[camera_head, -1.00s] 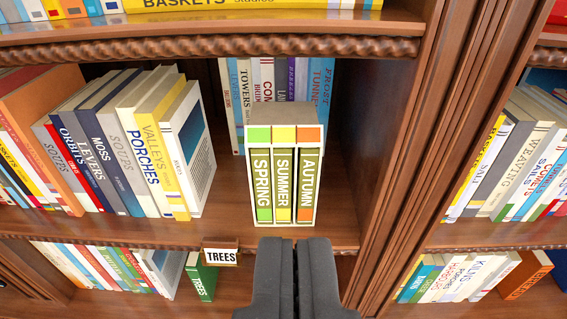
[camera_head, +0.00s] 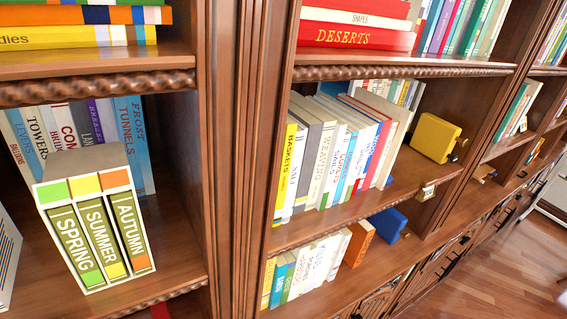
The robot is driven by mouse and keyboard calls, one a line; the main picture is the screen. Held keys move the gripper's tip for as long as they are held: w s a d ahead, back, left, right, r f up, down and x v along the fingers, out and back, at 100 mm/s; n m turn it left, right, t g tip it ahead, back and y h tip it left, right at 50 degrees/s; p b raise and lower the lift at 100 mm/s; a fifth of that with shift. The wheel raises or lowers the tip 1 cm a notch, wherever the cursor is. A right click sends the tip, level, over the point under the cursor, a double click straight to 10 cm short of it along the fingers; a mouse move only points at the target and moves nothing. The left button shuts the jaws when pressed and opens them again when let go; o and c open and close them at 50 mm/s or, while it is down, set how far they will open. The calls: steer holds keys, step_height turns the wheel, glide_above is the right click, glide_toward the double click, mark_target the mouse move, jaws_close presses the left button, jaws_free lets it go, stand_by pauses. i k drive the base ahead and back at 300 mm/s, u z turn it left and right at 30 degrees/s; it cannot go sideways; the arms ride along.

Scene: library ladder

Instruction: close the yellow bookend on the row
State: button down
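The yellow bookend (camera_head: 433,138) is a yellow block with dark metal fittings at its right side. It stands on the middle shelf of the right bay, near that bay's right-hand upright. The row of books (camera_head: 338,155) stands to its left on the same shelf, its right end leaning. A gap of bare shelf shows between the row's right end and the bookend. My gripper is out of view now.
A slipcase with SPRING, SUMMER and AUTUMN volumes (camera_head: 95,215) stands in the left bay. A thick wooden upright (camera_head: 240,150) divides the bays. A blue block (camera_head: 388,225) is on the shelf below. Open wooden floor (camera_head: 515,250) lies at lower right.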

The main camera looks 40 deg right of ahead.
mark_target(435, 137)
steer(key=z, duration=1.7)
